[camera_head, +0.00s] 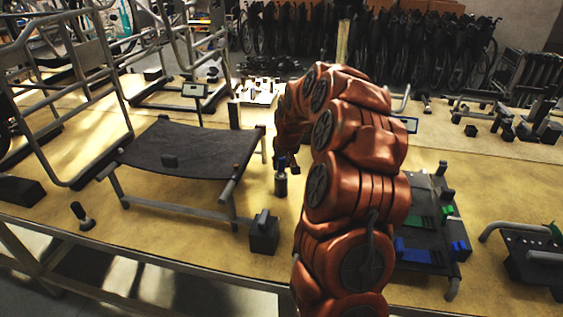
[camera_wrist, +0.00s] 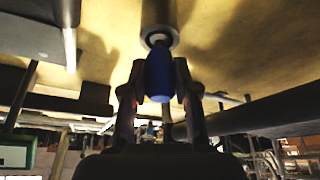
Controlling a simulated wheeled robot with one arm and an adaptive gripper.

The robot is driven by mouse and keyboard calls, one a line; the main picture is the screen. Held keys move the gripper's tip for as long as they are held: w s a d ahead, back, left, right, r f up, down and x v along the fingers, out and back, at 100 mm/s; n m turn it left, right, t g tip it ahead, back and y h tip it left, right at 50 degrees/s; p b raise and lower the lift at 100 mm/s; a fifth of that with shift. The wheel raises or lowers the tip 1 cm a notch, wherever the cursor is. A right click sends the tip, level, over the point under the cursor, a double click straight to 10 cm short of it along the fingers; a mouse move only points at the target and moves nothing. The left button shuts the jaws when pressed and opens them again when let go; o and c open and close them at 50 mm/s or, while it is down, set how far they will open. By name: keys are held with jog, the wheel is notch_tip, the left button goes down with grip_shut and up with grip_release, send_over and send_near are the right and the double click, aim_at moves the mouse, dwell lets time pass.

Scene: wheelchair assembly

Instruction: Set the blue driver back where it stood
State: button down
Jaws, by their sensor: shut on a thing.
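The blue driver (camera_wrist: 159,76) is between the two fingers of my gripper (camera_wrist: 158,88) in the wrist view. My arm hides most of the gripper there.
A dark fabric seat on a metal frame (camera_head: 185,150) stands left of the holder. A black block (camera_head: 264,234) is in front of it. A dark tray with green and blue parts (camera_head: 428,262) lies right of my arm. The wooden table (camera_head: 185,252) has bare patches around these.

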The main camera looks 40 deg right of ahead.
jog(key=shift+f+b, duration=0.35)
jog(key=shift+f, duration=0.2)
jog(key=c, duration=0.8)
grip_release()
jog(key=shift+r, duration=0.1)
jog(key=v, duration=1.1)
jog(key=s+a+r+n+g+y, duration=0.1)
jog(key=s+a, duration=0.2)
jog(key=a, duration=0.3)
jog(key=s+a+r+n, duration=0.1)
jog(key=s+a, duration=0.2)
jog(key=a, duration=0.2)
jog(key=s+a+g+p, duration=0.1)
jog(key=s+a, duration=0.4)
jog(key=s, duration=0.5)
jog(key=s+a+f+n+g+p, duration=0.1)
jog(key=s+a+g, duration=0.1)
jog(key=s+a, duration=0.4)
jog(key=s+a+f+g+p, duration=0.1)
jog(key=s+a, duration=0.4)
jog(key=s, duration=0.9)
jog(key=shift+s+a+g, duration=0.25)
jog(key=shift+a+g, duration=0.1)
jog(key=shift+g, duration=0.25)
